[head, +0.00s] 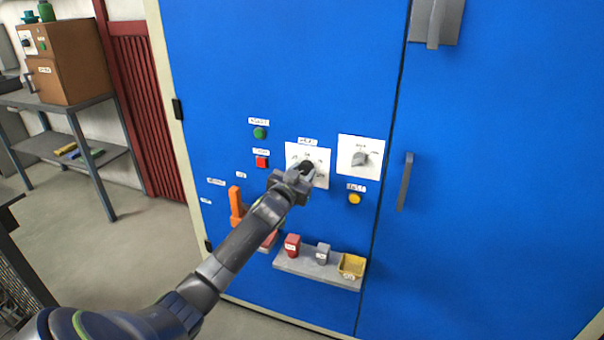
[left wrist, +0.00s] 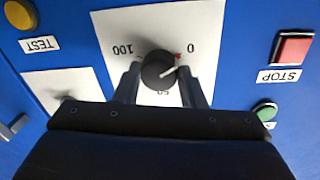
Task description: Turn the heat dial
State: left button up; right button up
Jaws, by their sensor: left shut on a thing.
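The heat dial (left wrist: 158,70) is a round black knob with a white pointer line, on a white plate (head: 322,155) marked 0, 50 and 100. In the left wrist view the scale is upside down. The pointer line points right and slightly up, toward a small red mark beside the 0. My left gripper (head: 300,175) is shut on the dial, with one finger on each side of it. In the head view the gripper hides part of the dial and its plate. My right gripper is not in view.
A second white plate with a grey knob (head: 360,158) is just right of the dial. A green button (head: 260,133), a red STOP button (head: 262,162) and a yellow TEST button (head: 354,199) are nearby. An orange handle (head: 236,202) and a small shelf (head: 318,270) lie below.

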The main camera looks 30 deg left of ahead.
pick_arm(q)
jog(key=o, duration=1)
jog(key=shift+s, duration=0.1)
jog(key=s+d, duration=0.1)
jog(key=s, duration=0.4)
jog(key=s+d, duration=0.1)
jog(key=s, duration=0.5)
jog(key=s+d+b, duration=0.1)
jog(key=s, duration=0.5)
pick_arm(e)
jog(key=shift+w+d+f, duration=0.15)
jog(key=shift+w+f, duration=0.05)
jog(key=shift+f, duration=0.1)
pick_arm(q)
jog(key=shift+f, duration=0.1)
